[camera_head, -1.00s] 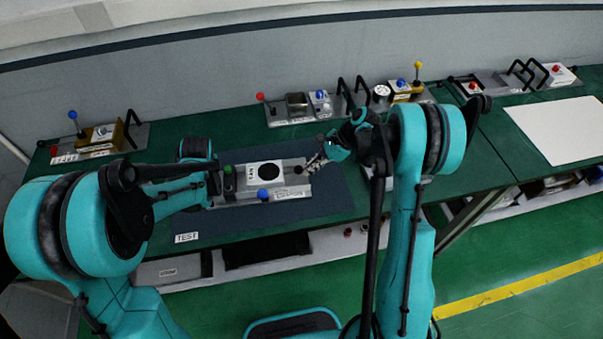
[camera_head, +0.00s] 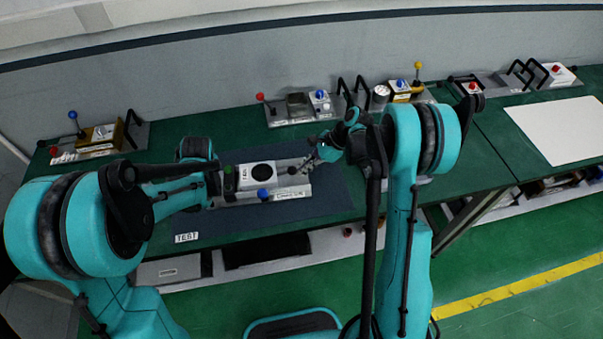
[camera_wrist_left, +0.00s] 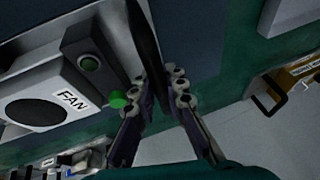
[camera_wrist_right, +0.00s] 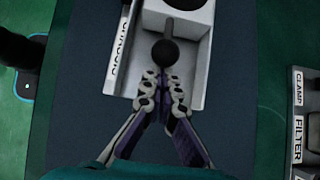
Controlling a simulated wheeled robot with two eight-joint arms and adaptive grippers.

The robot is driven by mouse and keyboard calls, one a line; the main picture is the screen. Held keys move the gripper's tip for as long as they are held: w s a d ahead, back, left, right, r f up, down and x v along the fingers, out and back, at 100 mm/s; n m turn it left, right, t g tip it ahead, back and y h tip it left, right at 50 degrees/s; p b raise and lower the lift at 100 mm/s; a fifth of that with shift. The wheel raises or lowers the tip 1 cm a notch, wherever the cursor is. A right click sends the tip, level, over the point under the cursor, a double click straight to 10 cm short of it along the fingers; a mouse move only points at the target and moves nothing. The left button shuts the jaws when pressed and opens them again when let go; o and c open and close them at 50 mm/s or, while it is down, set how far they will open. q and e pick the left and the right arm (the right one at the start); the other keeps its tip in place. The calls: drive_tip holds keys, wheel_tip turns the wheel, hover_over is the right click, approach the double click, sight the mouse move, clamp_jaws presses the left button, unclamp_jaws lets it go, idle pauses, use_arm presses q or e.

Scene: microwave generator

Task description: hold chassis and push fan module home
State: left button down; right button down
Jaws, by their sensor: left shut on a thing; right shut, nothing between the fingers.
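The grey chassis (camera_head: 303,187) lies on the dark blue mat. The white fan module (camera_head: 244,183), with a black round top and a FAN label, sits in it towards the left end; it also shows in the left wrist view (camera_wrist_left: 75,85). My left gripper (camera_wrist_left: 162,82) is shut on a dark upright handle (camera_wrist_left: 145,35) at the chassis's left end. My right gripper (camera_wrist_right: 164,82) is shut and empty at the chassis's right end. Its fingertips are right at a dark round knob (camera_wrist_right: 165,52) beside the module; whether they touch it I cannot tell.
A blue knob (camera_head: 263,194) stands at the chassis's front side. Fixtures with red and yellow knobs line the back of the green bench (camera_head: 445,150). White paper (camera_head: 560,130) lies at the right.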

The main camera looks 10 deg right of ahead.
drive_tip(key=shift+v, duration=2)
drive_tip(key=shift+d+r, duration=0.15)
drive_tip(key=shift+d, duration=0.1)
use_arm(q)
drive_tip(key=c, duration=1.5)
unclamp_jaws()
use_arm(e)
drive_tip(key=v, duration=1.1)
use_arm(q)
drive_tip(key=shift+r, duration=0.1)
use_arm(e)
drive_tip(key=shift+d+r, duration=0.15)
drive_tip(key=shift+d, duration=0.05)
